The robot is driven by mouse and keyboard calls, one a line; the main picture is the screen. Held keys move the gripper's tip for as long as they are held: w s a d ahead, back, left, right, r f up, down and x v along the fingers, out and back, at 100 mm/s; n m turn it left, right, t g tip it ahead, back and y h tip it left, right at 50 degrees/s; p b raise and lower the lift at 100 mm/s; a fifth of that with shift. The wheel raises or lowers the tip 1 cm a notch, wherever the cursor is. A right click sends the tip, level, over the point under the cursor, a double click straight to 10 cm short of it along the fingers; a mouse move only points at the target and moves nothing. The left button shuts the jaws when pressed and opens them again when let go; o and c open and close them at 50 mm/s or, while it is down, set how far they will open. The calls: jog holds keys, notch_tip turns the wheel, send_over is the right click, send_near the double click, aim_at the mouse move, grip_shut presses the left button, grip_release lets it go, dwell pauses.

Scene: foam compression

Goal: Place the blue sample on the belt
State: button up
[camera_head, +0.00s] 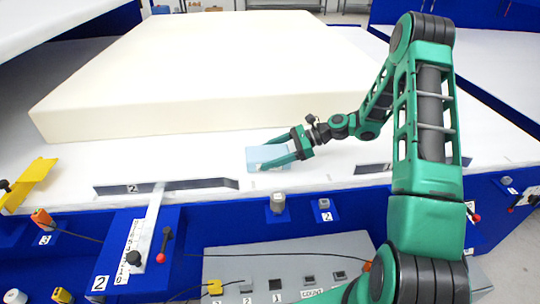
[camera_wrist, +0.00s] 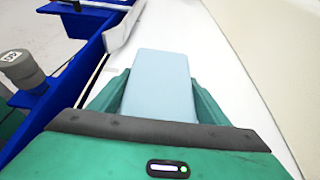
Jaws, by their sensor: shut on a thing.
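The blue sample (camera_head: 266,154) is a light blue block at the near edge of the white belt (camera_head: 330,175), in front of the large foam block. My gripper (camera_head: 277,155) is shut on it, with one green finger along each side. In the wrist view the blue sample (camera_wrist: 158,85) lies lengthwise between the two green fingers (camera_wrist: 158,95). It appears low over or on the white surface; I cannot tell whether it touches. The parts of its sides behind the fingers are hidden.
A large cream foam block (camera_head: 190,115) fills the belt's far part. A yellow bracket (camera_head: 35,180) stands at the left. Along the blue front frame are a lever (camera_head: 150,225), a grey knob (camera_head: 278,202) and a grey control panel (camera_head: 290,265). White surface is clear beside the sample.

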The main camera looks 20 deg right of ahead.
jog(key=o, duration=1.1)
jog(key=v, duration=1.2)
jog(key=shift+s+a+r+n+g+h, duration=0.1)
jog(key=shift+s+n+g+h, duration=0.05)
jog(key=shift+s+n+h, duration=0.2)
jog(key=shift+s+a+r+n+g+h, duration=0.15)
jog(key=shift+s+n+h, duration=0.2)
jog(key=shift+h, duration=0.1)
jog(key=s+d+r+n+h, duration=0.2)
jog(key=s+r+n+h, duration=0.1)
jog(key=s, duration=0.8)
jog(key=s+d+r+n+g+h, duration=0.1)
jog(key=s+d+r+n+h, duration=0.2)
jog(key=s, duration=0.9)
jog(key=s+d+r+n+g+h, duration=0.1)
jog(key=s+r+n+h, duration=0.3)
jog(key=s, duration=0.8)
jog(key=shift+d+r+n+h, duration=0.25)
jog(key=shift+d+n+h, duration=0.55)
jog(key=shift+n, duration=0.4)
